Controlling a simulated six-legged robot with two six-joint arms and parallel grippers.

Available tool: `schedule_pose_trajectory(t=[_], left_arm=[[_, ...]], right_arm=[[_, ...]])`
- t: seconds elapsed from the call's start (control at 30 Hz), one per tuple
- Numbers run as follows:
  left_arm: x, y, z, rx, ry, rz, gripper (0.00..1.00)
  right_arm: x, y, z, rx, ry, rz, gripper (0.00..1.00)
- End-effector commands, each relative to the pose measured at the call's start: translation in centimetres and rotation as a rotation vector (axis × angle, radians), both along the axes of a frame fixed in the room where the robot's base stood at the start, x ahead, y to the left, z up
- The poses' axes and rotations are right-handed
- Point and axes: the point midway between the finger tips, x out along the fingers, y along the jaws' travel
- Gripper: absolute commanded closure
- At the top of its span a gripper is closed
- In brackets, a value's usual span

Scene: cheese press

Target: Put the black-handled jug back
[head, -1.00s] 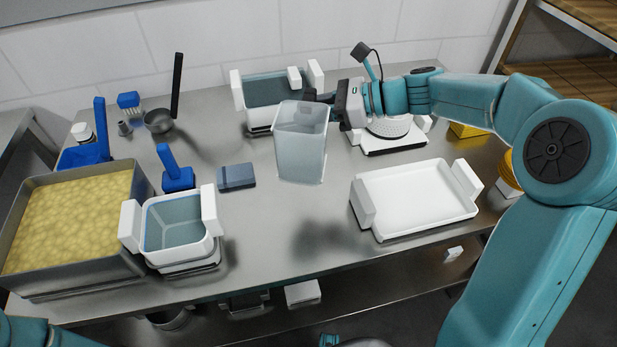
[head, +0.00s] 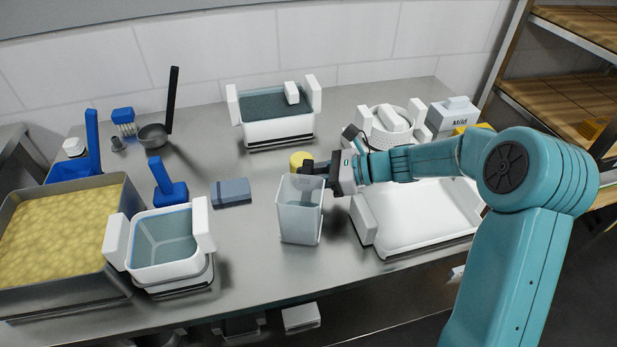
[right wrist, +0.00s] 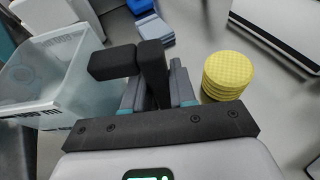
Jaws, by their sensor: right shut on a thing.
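The jug (head: 300,222) is a clear, squarish container with a black handle (right wrist: 140,65). It stands upright left of the white tray, with its base at or just above the steel table; I cannot tell if it touches. In the right wrist view the jug (right wrist: 45,80) fills the left side and looks empty. My right gripper (head: 325,172) is shut on the black handle, from the jug's right side. My left gripper is not in view.
A white tray (head: 425,245) lies close right of the jug. A yellow round stack (head: 300,159) stands just behind it. White moulds stand at the back (head: 278,130) and front left (head: 170,270). A blue-grey block (head: 231,192) lies left; the table between is clear.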

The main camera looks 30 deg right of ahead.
Motion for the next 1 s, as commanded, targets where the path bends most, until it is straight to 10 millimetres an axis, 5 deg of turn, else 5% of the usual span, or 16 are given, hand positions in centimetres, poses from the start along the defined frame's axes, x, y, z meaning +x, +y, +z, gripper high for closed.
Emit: schedule_pose_trajectory(t=[0.17, 0.2, 0.3, 0.63, 1.0], left_arm=[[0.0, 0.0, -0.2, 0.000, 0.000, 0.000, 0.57], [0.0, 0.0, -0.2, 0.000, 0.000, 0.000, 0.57], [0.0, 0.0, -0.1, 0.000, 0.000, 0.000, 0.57], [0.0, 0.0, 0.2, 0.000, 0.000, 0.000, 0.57], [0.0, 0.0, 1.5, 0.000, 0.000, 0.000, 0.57]], right_arm=[[0.0, 0.0, -0.2, 0.002, -0.001, 0.000, 1.00], [0.0, 0.0, -0.3, 0.000, 0.000, 0.000, 0.71], [0.0, 0.0, -0.2, 0.000, 0.000, 0.000, 0.49], [-0.1, -0.1, 0.3, -0.001, -0.001, -0.001, 0.49], [-4.4, -6.1, 2.9, -0.002, -0.001, -0.006, 0.49]])
